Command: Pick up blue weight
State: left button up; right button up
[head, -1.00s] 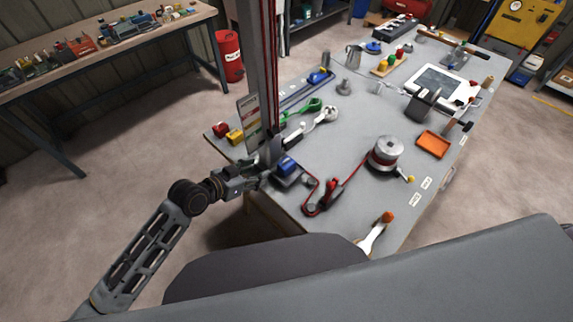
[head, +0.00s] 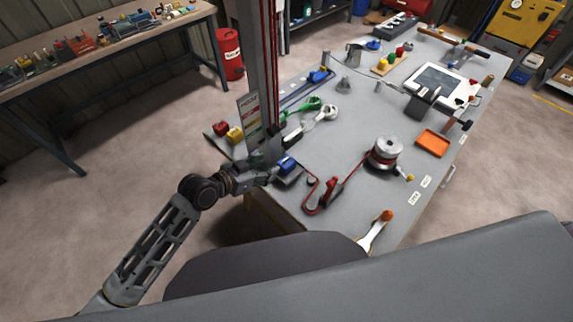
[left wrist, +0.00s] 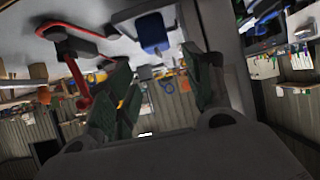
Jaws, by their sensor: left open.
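The blue weight (head: 287,166) is a small blue block on a dark square plate (head: 289,180) near the left edge of the grey table. My left gripper (head: 272,165) is just left of the blue weight, with its fingers towards it. In the left wrist view the gripper (left wrist: 160,85) is open and nothing shows between its fingers. The blue weight (left wrist: 153,33) appears there beyond the fingertips, on the dark plate (left wrist: 140,12). I cannot tell whether a fingertip touches it. My right gripper is not in view.
A grey upright column with red cables (head: 258,70) stands close behind the left gripper. Red (head: 221,128) and yellow (head: 235,135) blocks lie at the table corner. A red cable (head: 352,173) runs to a metal spool (head: 384,150). The table's middle (head: 350,120) is mostly clear.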

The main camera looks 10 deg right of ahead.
aim_at(283, 162)
pick_arm(q)
jog(key=shift+x, duration=3.05)
jog(key=shift+d, duration=0.1)
jog(key=shift+p+x, duration=0.65)
jog(key=shift+x, duration=1.95)
jog(key=shift+s+f, duration=0.15)
jog(key=shift+s, duration=0.05)
grip_shut()
